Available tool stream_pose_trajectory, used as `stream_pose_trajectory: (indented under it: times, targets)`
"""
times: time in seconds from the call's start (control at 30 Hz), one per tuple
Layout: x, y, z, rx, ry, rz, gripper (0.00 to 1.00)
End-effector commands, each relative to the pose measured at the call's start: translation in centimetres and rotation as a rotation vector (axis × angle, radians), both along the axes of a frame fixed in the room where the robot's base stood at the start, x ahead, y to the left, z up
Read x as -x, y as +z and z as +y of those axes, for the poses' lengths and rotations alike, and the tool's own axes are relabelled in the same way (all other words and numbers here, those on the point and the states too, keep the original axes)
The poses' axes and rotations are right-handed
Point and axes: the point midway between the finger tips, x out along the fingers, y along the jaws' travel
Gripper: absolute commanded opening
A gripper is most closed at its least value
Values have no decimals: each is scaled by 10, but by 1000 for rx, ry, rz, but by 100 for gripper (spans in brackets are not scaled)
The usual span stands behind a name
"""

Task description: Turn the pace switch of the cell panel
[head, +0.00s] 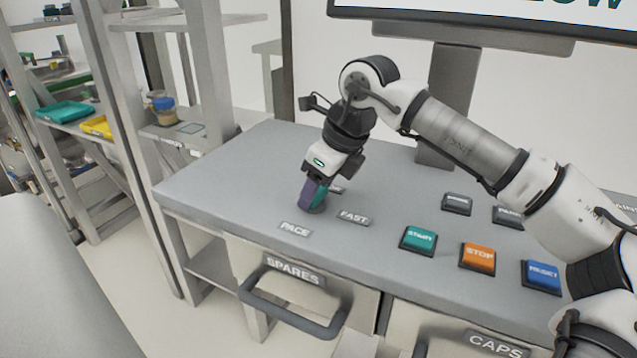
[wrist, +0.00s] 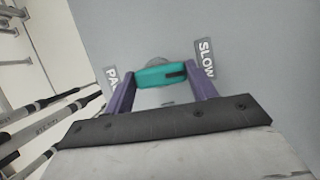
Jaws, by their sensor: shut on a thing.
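The pace switch is a teal knob (wrist: 160,76) on a round grey base, near the left end of the grey panel top (head: 230,180). My gripper (head: 314,196) points down onto it, with its purple fingers on either side. In the wrist view the fingers (wrist: 162,80) hold the knob's two ends. A dark mark on the knob lies at its right end, towards the SLOW label (wrist: 205,58). The PACE label (head: 295,229) is in front of the switch, and the FAST label (head: 353,217) is to its right. My gripper hides much of the knob in the head view.
Green START (head: 418,239), orange STOP (head: 478,257) and blue RESET (head: 542,275) buttons stand right of the switch. A screen (head: 490,28) rises behind. The SPARES drawer handle (head: 292,312) juts out in front. Shelves (head: 130,70) stand at left.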

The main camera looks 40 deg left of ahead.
Motion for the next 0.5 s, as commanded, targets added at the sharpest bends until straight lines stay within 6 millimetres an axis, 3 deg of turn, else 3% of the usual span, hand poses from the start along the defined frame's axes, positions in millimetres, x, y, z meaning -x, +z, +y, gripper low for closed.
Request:
stream_pose_trajectory:
  times: [0.5]
  targets:
    - [-1,1,1,0,84,-2,34]
